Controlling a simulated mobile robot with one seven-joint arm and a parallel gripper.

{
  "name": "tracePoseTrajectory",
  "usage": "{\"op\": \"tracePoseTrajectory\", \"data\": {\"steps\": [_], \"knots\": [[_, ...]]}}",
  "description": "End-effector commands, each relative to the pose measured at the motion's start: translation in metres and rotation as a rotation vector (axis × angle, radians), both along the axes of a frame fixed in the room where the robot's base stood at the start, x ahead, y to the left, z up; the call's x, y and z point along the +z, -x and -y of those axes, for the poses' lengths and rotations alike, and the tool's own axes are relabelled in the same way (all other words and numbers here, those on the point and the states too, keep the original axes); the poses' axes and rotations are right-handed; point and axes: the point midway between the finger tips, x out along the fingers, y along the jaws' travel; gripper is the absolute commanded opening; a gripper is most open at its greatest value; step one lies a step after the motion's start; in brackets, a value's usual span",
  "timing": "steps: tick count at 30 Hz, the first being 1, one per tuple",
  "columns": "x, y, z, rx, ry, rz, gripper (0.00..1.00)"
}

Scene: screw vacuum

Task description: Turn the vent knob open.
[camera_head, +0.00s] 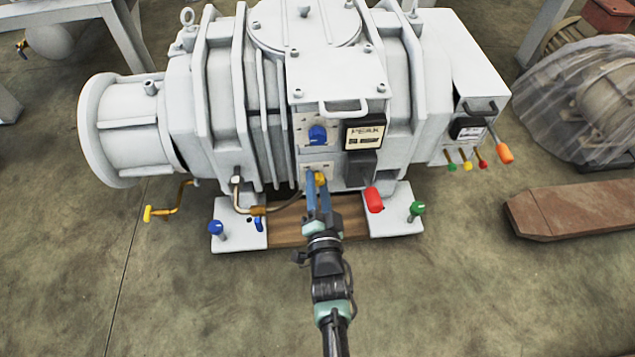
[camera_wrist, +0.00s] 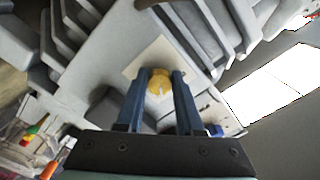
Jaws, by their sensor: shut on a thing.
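The white screw vacuum pump (camera_head: 225,90) stands in the middle of the head view. A yellow knob (camera_head: 320,179) sits on a light plate low on its front, below a blue knob (camera_head: 318,135). Which knob is the vent knob I cannot read from any label. My gripper (camera_head: 317,183) reaches up to the yellow knob from the front. In the wrist view the yellow knob (camera_wrist: 159,83) lies between the two blue fingers of my gripper (camera_wrist: 160,80), which are shut on it. A pale mark shows on its face. The fingers hide its sides.
A red handle (camera_head: 373,200) sticks out right of my gripper. A green knob (camera_head: 417,208) and a blue knob (camera_head: 215,228) stand on the base feet. A yellow crank (camera_head: 165,208) juts out at left. The floor in front is clear.

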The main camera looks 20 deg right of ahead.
Motion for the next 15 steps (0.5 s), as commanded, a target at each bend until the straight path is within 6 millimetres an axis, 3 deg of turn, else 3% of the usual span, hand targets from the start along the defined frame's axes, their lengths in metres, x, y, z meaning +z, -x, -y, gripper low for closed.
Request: {"op": "tracePoseTrajectory", "data": {"steps": [15], "knots": [[-0.0011, 0.001, -0.0006, 0.0, -0.076, 0.02, 0.0]]}}
